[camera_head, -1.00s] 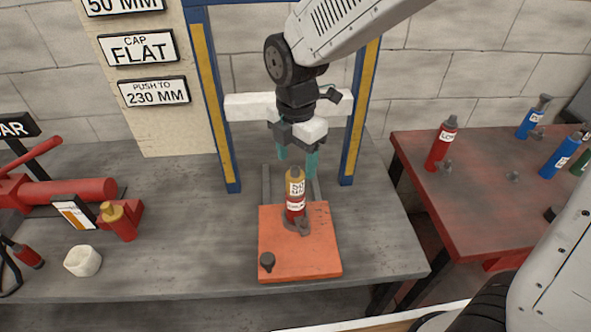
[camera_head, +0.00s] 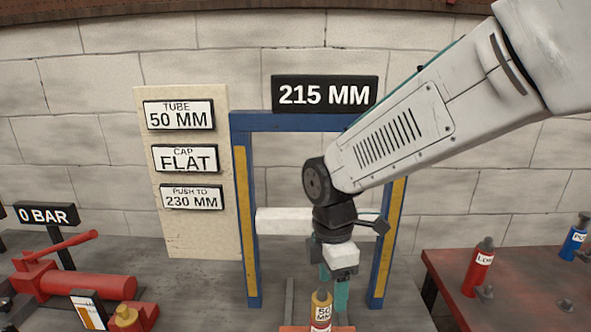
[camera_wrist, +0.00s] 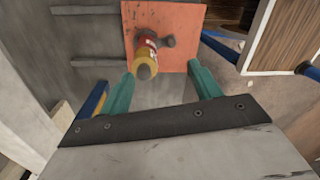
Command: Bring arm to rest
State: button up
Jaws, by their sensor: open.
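My gripper (camera_head: 335,292) hangs inside the blue and yellow frame (camera_head: 252,220), with its teal fingers apart and nothing between them. In the head view, a red and yellow cylinder (camera_head: 321,308) stands just in front of and below the fingers, cut off by the lower edge. The wrist view shows the open gripper (camera_wrist: 161,74) and the cylinder (camera_wrist: 146,58) upright on the orange plate (camera_wrist: 185,22), beyond the fingertips. I cannot tell the exact gap between fingers and cylinder. My arm reaches in from the upper right.
A sign above the frame (camera_head: 325,94) reads 215 MM. A board (camera_head: 178,240) with tube, cap and push labels stands left. A red hand pump (camera_head: 85,286) and a 0 BAR sign (camera_head: 47,215) are far left. A red table (camera_head: 520,300) with cylinders is right.

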jog(key=s+d+r+m+t, duration=0.1)
jog(key=s+d+r+m, duration=0.3)
jog(key=s+d+m, duration=0.4)
jog(key=s+d+r+m+t, duration=0.1)
jog(key=s+d+r+m, duration=0.4)
jog(key=s+d+m, duration=0.4)
jog(key=d+m, duration=0.2)
jog(key=m, duration=0.1)
jog(key=shift+s+d+r+m, duration=0.15)
jog(key=shift+s+m, duration=0.1)
jog(key=shift+m, duration=0.05)
